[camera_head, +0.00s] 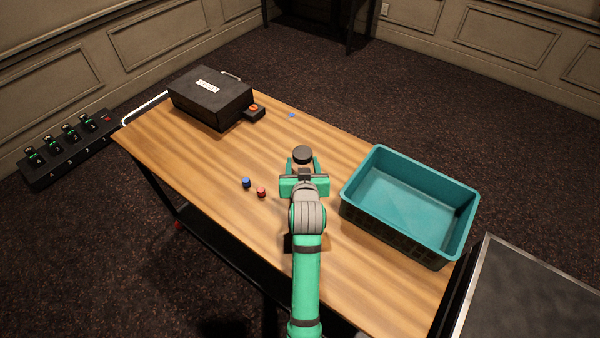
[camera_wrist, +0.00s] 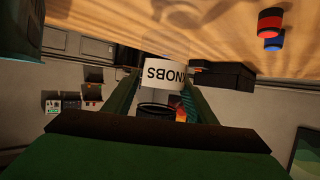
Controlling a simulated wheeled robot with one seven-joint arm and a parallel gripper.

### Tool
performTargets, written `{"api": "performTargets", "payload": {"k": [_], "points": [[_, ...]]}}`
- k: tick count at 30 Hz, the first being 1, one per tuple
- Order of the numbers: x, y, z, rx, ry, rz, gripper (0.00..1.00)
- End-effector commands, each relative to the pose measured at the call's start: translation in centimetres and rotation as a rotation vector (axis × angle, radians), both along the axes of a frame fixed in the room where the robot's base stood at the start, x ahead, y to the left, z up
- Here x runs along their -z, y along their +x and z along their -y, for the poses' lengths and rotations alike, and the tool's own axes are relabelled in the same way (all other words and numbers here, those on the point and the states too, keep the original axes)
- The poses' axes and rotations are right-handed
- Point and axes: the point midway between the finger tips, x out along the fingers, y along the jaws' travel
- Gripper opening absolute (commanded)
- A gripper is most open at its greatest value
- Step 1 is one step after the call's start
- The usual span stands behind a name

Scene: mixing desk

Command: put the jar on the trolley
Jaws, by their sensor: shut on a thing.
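In the wrist view the jar (camera_wrist: 165,77) is see-through, with a white label reading KNOBS upside down. My gripper (camera_head: 303,165) is shut on it; in the wrist view its fingers (camera_wrist: 160,95) flank the jar. I cannot tell whether the jar's base touches the desk.
Blue (camera_head: 246,183) and red (camera_head: 262,192) knobs lie left of my gripper.

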Motion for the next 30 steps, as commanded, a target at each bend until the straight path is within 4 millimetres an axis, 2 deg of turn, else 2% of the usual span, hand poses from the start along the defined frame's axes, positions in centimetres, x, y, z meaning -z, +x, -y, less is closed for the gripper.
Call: {"api": "performTargets", "payload": {"k": [7,12,15,28,29,30], "points": [[1.5,0.5,-0.7,0.006,0.000,0.000,0.25],[3.9,0.5,-1.0,0.008,0.000,-0.001,0.25],[4.7,0.6,-1.0,0.006,0.000,0.001,0.25],[5.2,0.6,-1.2,0.004,-0.001,0.001,0.25],[5.1,0.6,-1.2,0.004,-0.001,0.001,0.58],[5.1,0.6,-1.2,0.004,-0.001,0.001,0.68]]}}
